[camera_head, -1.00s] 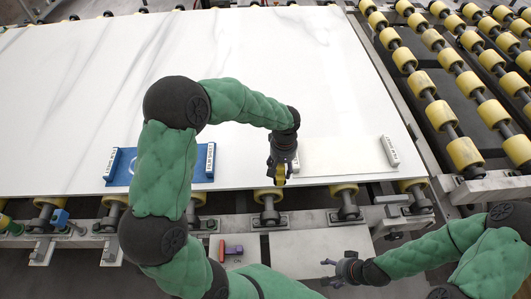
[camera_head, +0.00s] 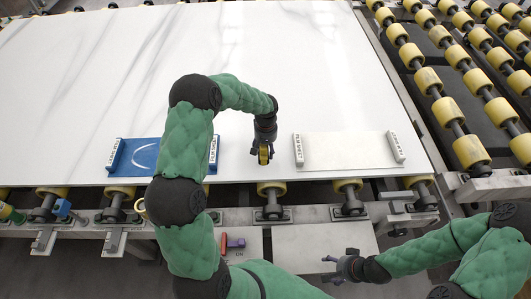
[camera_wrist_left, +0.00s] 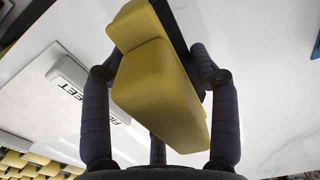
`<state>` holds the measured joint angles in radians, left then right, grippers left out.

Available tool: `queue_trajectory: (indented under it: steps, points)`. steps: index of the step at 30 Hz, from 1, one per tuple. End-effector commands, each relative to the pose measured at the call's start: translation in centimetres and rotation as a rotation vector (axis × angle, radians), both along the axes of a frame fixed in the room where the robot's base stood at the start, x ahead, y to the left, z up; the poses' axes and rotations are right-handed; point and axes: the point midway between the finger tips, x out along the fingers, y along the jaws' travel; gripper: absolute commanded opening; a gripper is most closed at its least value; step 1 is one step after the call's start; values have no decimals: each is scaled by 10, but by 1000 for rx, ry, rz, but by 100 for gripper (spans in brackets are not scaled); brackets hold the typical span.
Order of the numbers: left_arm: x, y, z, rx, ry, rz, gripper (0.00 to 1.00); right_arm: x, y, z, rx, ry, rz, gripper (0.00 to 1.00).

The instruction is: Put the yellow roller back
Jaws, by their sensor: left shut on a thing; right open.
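My left gripper (camera_head: 262,151) is above the white stone slab (camera_head: 250,50), near its front edge, between the blue sheet and the pale sheet. It is shut on the yellow roller (camera_head: 264,156), which looks small from the head. In the left wrist view the yellow roller (camera_wrist_left: 158,95) fills the middle as a block-like yellow body with a dark part beside it, between the dark fingers. My right gripper (camera_head: 343,267) is open and empty, low in front of the slab, near the grey plate.
A blue sheet (camera_head: 140,157) lies at left between white lettered blocks, partly behind my arm. A pale sheet (camera_head: 345,150) lies at right between similar blocks. Yellow conveyor wheels (camera_head: 471,152) fill the right. The slab's back is clear.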

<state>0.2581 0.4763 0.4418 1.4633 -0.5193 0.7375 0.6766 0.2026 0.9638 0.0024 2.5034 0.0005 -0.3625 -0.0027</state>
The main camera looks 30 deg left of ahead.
Motion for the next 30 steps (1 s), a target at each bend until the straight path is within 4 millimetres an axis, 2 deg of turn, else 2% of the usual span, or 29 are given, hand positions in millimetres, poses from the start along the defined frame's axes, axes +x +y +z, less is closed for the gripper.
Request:
queue_trajectory:
  steps: [6, 19, 20, 21, 22, 30]
  points:
    - [1, 2, -31, 0, 0, 0, 21, 0, 0, -7, 0, 0, 0, 70]
    - [2, 2, -37, 0, -1, 0, 21, 0, 0, -11, 0, 0, 0, 70]
    - [1, 2, -37, 0, 0, 0, 69, 0, 0, -10, 0, 0, 0, 70]
    - [1, 2, -36, 0, 0, 0, 80, 0, 0, -10, 0, 0, 0, 70]
    - [1, 2, -36, 0, 0, 0, 84, 0, 0, -9, 0, 0, 0, 70]
    - [1, 2, -36, 0, 0, 0, 84, 0, 0, -9, 0, 0, 0, 70]
